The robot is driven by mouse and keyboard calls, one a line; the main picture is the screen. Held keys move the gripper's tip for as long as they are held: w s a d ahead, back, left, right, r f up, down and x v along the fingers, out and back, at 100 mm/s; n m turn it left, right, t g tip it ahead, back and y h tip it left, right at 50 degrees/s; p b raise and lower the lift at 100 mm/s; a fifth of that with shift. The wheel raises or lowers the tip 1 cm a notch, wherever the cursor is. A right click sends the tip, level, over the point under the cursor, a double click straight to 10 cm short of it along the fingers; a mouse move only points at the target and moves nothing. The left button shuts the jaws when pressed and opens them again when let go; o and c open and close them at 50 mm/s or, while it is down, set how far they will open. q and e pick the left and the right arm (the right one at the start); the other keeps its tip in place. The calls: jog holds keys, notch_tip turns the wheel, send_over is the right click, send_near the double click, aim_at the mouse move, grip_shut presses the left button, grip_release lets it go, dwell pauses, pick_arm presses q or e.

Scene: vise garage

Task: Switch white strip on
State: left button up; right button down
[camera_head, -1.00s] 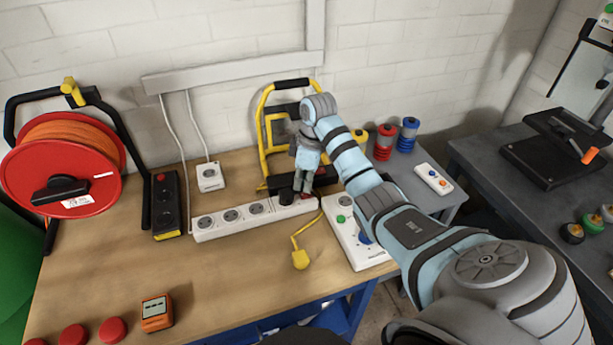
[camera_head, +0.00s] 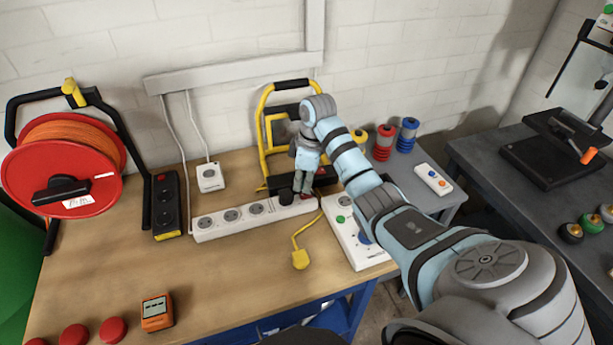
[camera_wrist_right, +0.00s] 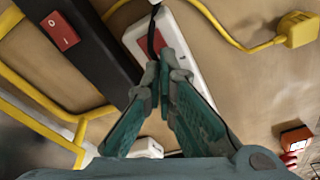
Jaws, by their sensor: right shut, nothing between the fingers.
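The white strip (camera_head: 236,217) is a long power strip with several grey sockets, lying on the wooden bench. A black plug (camera_head: 286,197) sits in it near its right end. My right gripper (camera_head: 304,191) points down over that right end, its fingers shut and empty. In the right wrist view the strip's white end (camera_wrist_right: 203,83) holds a red switch (camera_wrist_right: 174,38). The shut fingertips (camera_wrist_right: 167,62) are right by this switch and partly hide it. I cannot tell whether they touch it or which way it is tilted. My left gripper is not in view.
A yellow-framed lamp (camera_head: 264,125) with a black base and red switch (camera_wrist_right: 60,31) stands just behind the strip. A yellow plug (camera_head: 300,259) lies in front. A wider white box (camera_head: 362,252) is at the right, a black strip (camera_head: 166,205) at the left. The front bench middle is clear.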

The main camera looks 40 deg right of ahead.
aim_at(303, 195)
jog(key=shift+f+b, duration=0.55)
jog(key=shift+f, duration=0.5)
dwell(0.8)
jog(key=shift+s, duration=0.1)
notch_tip(303, 195, up, 7)
jog(key=p, duration=0.8)
jog(key=shift+r, duration=0.15)
jog(key=shift+f, duration=0.2)
